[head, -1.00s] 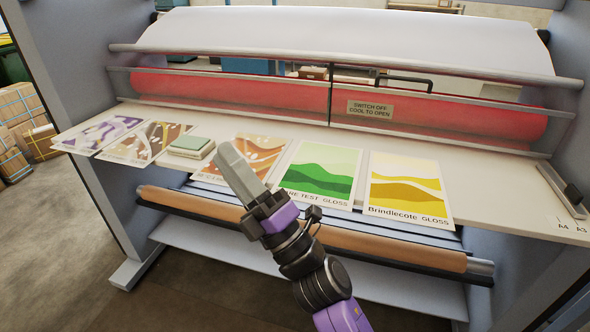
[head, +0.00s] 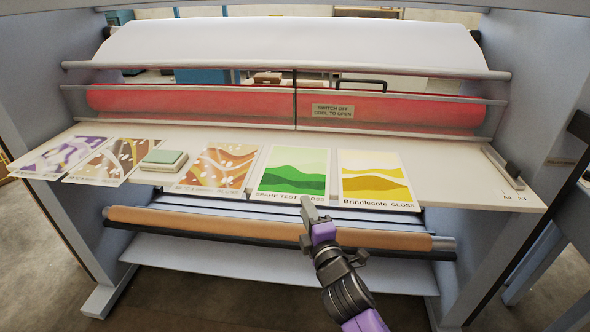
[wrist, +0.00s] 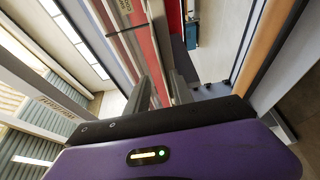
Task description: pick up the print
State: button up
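Several prints lie flat in a row on the laminator's pale feed table (head: 455,180). The green print (head: 292,182), lettered "SPARE TEST GLOSS", is in the middle. The yellow print (head: 375,188), lettered "Brindlecote GLOSS", lies to its right. An orange-brown print (head: 217,168) lies to the left, with a brown print (head: 108,163) and a purple print (head: 62,155) farther left. My gripper (head: 312,208) is at the table's front edge, by the green print's lower right corner, and covers part of its lettering. In the wrist view my gripper (wrist: 161,88) has its two fingers apart, with no print between them.
A small green-topped block (head: 164,158) sits between the brown and orange prints. Red rollers (head: 400,108) run behind a guard bar, with a "SWITCH OFF COOL TO OPEN" sign (head: 332,111). A brown roll (head: 260,227) hangs below the table. The table's right end is mostly bare.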

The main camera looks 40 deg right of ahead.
jog(key=shift+f+p+x, duration=0.15)
jog(key=shift+p+x, duration=0.2)
jog(key=shift+x, duration=0.8)
jog(key=shift+f+p+x, duration=0.15)
jog(key=shift+p+x, duration=0.2)
jog(key=shift+x, duration=0.8)
jog(key=shift+s, duration=0.1)
grip_shut()
